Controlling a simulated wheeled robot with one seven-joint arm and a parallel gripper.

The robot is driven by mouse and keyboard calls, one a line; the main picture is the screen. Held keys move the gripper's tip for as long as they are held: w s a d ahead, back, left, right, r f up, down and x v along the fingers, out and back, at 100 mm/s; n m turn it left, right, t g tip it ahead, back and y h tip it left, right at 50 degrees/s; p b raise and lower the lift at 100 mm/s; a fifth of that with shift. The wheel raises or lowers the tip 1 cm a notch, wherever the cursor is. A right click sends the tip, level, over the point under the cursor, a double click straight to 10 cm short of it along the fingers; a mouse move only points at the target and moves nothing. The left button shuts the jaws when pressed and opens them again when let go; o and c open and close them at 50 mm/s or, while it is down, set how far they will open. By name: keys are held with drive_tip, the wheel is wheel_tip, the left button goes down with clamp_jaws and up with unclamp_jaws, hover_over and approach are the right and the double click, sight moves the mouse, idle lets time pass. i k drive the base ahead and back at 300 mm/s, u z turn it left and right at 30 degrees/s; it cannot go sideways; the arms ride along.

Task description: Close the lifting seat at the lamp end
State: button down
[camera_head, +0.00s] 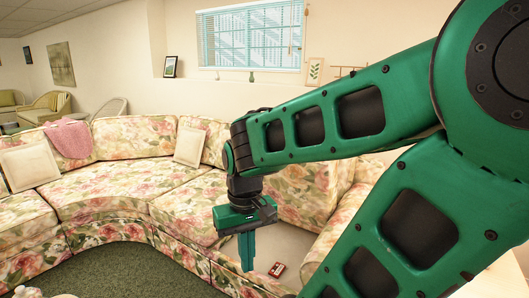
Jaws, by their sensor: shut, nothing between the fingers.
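The floral sectional sofa (125,190) curves across the view from the left to behind my arm. At its right end a plain beige recess (290,243) shows where a seat cushion would be, so this section looks open. Floral upholstery (305,205) stands upright behind the recess. It may be the raised seat or the backrest; my arm hides much of it and I cannot tell which. My gripper (247,266) points down, fingers together and empty, in front of the recess's left part. Whether it touches anything is unclear. No lamp shows.
A small dark red item (277,270) lies in the recess. Cream pillows (189,146) and a pink throw (70,138) rest on the sofa's left and middle. Green carpet (120,272) is open in front. My arm covers the right side.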

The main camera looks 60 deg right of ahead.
sight(306, 193)
drive_tip(key=u, duration=0.7)
drive_tip(key=k, duration=1.15)
drive_tip(key=z, duration=1.85)
drive_tip(key=i, duration=1)
drive_tip(key=u, duration=0.05)
